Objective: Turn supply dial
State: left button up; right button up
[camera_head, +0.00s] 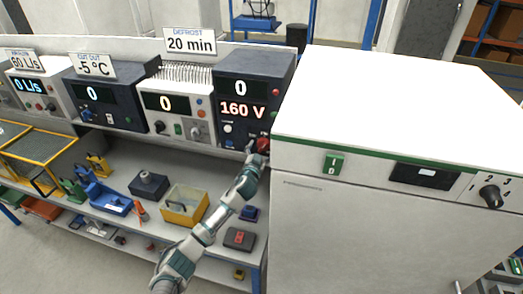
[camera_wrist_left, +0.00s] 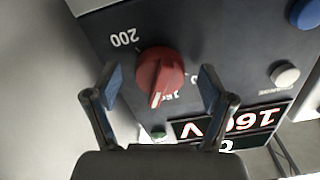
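The supply unit (camera_head: 243,88) is a dark box whose display reads 160 V, with a 0 display above it. Its red dial (camera_wrist_left: 160,74) fills the middle of the left wrist view, its white pointer beside a partly hidden mark. A 200 mark is printed on the panel near it. My left gripper (camera_wrist_left: 158,85) is open, one finger on each side of the dial, with gaps visible. In the head view my left gripper (camera_head: 256,149) is at the lower right of the unit by the red dial (camera_head: 263,145). My right gripper is not seen.
Other units with displays stand to the left, including a white one (camera_head: 175,108). A large white cabinet (camera_head: 390,110) with a green switch (camera_head: 333,164) stands close on the right. A lower shelf holds a yellow bin (camera_head: 184,204) and tools.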

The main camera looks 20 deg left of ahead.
pick_arm(q)
jog(key=shift+s, duration=0.55)
jog(key=s+d, duration=0.1)
jog(key=s, duration=0.9)
jog(key=shift+s, duration=0.4)
jog(key=shift+d, duration=0.2)
jog(key=s+n, duration=0.5)
jog(key=w, duration=0.5)
jog(key=w+p, duration=0.1)
jog(key=w, duration=0.4)
jog(key=w+a+p, duration=0.1)
jog(key=w, duration=0.5)
jog(key=shift+w, duration=0.65)
